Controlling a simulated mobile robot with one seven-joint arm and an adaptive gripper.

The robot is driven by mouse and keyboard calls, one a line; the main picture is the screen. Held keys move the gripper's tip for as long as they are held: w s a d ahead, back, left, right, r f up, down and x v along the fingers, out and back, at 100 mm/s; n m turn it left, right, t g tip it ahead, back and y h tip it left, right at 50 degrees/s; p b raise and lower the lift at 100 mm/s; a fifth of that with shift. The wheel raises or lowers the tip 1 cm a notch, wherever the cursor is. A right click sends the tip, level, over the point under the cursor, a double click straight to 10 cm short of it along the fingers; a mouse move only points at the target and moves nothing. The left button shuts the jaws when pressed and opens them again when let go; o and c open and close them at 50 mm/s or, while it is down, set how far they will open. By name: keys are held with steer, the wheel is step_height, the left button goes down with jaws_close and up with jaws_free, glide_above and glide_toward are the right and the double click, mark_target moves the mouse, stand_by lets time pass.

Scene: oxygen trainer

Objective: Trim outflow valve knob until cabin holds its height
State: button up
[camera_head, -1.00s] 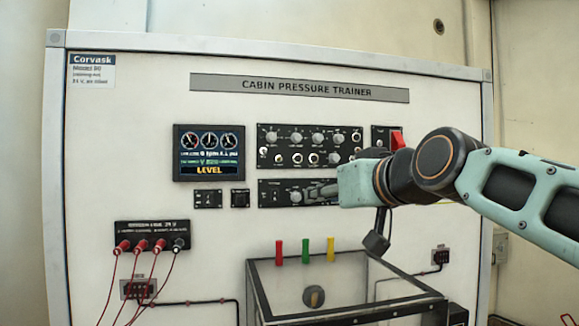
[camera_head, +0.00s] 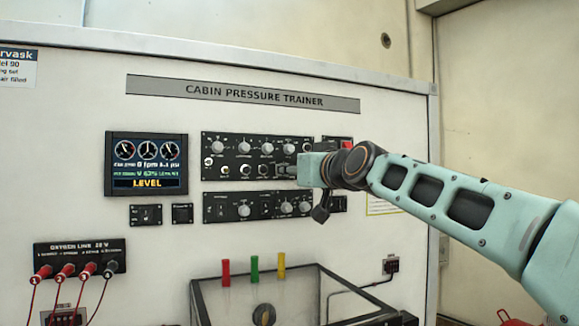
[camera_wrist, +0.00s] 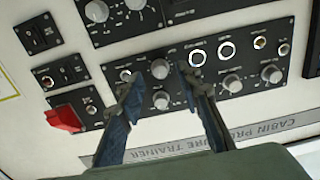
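The white trainer panel (camera_head: 80,110) fills the head view. Its display (camera_head: 146,164) has three dials, a line with "0 fpm" and "LEVEL" in yellow. The upper black control plate (camera_head: 229,137) carries knobs and switches; the lower plate (camera_head: 224,199) has a larger knob at its left (camera_head: 244,211). Labels are too small to tell which knob is the outflow valve. My gripper (camera_head: 285,171) is at the upper plate's lower right. In the wrist view its fingers (camera_wrist: 158,80) are apart, with grey knobs (camera_wrist: 160,69) showing between them; contact cannot be told.
A red guarded switch (camera_wrist: 66,118) is beside the upper plate. A clear-sided box (camera_head: 208,300) juts out below, with red, green and yellow pegs above it. Red-plugged leads (camera_head: 62,275) hang at lower left. The panel between display and upper plate is bare.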

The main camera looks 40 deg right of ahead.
steer(key=shift+p+x, duration=0.3)
steer(key=shift+x, duration=1)
jaws_close()
